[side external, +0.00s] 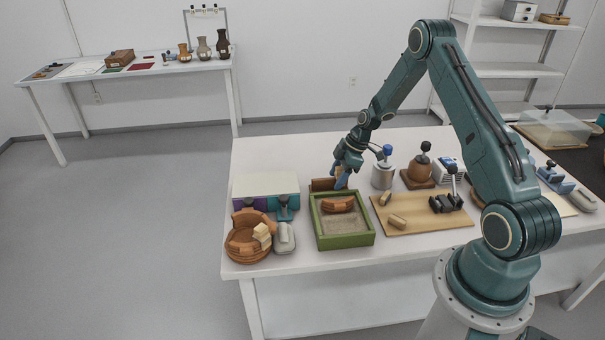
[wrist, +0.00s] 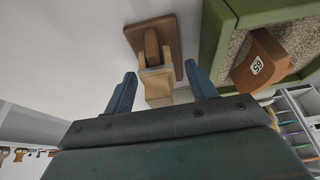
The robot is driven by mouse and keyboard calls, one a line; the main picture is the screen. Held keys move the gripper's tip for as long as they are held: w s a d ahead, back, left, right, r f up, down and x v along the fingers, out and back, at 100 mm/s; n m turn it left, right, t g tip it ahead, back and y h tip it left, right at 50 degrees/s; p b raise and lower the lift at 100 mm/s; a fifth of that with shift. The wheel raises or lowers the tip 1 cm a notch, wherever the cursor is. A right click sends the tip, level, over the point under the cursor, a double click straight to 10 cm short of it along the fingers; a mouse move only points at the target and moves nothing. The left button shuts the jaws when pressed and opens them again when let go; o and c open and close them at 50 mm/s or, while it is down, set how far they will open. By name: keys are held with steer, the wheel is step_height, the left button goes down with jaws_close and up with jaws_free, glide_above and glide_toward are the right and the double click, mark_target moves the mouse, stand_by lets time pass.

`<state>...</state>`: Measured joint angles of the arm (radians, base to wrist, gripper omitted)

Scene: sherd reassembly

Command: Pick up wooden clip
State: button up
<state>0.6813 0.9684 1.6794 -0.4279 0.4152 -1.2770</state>
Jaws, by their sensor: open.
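The pale wooden clip (wrist: 157,90) shows in the wrist view between my two blue fingers, against a brown wooden stand (wrist: 172,40). My gripper (wrist: 161,78) is open, with one finger on each side of the clip. I cannot tell whether either finger touches it. In the side view my gripper (side external: 342,180) is low over the table, just behind the green sand tray (side external: 345,241) and beside the brown stand (side external: 321,184). The clip is hidden or too small to make out there.
A curved sherd (side external: 338,204) marked 59 in the wrist view lies in the sand tray. A reddish-brown bowl (side external: 246,245) stands at front left. A wooden board (side external: 425,216) with pale pieces and dark clamps lies right. A metal can (side external: 383,175) stands close right of my gripper.

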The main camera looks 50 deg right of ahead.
mark_target(338, 168)
steer(key=shift+c, duration=0.5)
steer(key=c, duration=0.7)
steer(key=shift+o, duration=0.2)
steer(key=shift+r, duration=0.1)
step_height(338, 168, up, 20)
stand_by(0.4)
